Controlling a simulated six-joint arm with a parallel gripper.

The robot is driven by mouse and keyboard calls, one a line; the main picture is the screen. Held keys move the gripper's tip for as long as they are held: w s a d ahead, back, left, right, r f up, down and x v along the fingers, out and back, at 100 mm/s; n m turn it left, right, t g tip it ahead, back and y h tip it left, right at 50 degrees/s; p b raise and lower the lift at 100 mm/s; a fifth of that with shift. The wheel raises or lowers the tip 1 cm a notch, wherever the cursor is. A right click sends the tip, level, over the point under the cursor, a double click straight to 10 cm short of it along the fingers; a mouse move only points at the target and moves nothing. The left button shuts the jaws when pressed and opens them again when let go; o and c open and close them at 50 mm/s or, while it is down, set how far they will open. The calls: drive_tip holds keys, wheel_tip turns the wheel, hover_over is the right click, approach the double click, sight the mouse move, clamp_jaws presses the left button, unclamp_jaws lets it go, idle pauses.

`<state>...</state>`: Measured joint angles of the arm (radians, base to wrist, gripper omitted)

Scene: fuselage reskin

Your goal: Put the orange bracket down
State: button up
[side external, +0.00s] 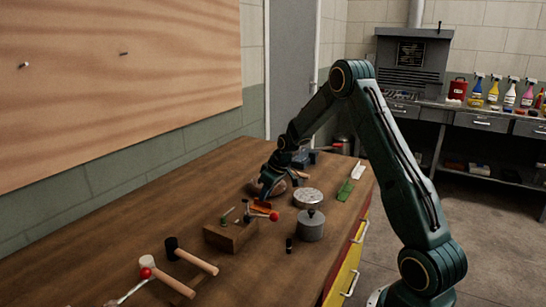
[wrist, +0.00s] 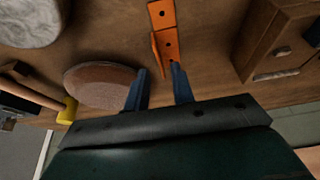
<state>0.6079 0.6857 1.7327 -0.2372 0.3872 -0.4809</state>
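The orange bracket (wrist: 166,38) has holes and an upright flange. In the wrist view it lies on the wooden bench, just beyond my fingertips. In the side view the bracket (side external: 262,205) shows as a small orange patch under my gripper (side external: 265,194). In the wrist view the two blue fingers of my gripper (wrist: 158,72) are apart. The bracket's near end is by the gap between the tips, closer to the right finger. A clear gap shows on the left, and I see no grip on the bracket.
A wooden block (side external: 228,236) with upright pegs stands in front of the bracket. A grey lidded cylinder (side external: 311,229) and a round tin (side external: 308,199) stand to the right. A reddish-brown disc (wrist: 100,86) lies beside my left finger. Hammers (side external: 190,262) lie toward the near left.

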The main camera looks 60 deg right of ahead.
drive_tip(key=v, duration=0.9)
drive_tip(key=shift+s+r, duration=0.15)
drive_tip(key=shift+r, duration=0.05)
idle(0.3)
drive_tip(key=s+a+r, duration=0.5)
drive_tip(key=a+r, duration=0.1)
drive_tip(key=a, duration=0.3)
drive_tip(key=s+a+r, duration=0.5)
drive_tip(key=a+r, duration=0.2)
drive_tip(key=a, duration=0.2)
drive_tip(key=s+a, duration=0.4)
drive_tip(key=s, duration=0.4)
drive_tip(key=s+a+t, duration=0.1)
drive_tip(key=s+a, duration=0.3)
drive_tip(key=s, duration=0.4)
drive_tip(key=shift+s+a, duration=0.2)
drive_tip(key=shift+s, duration=0.1)
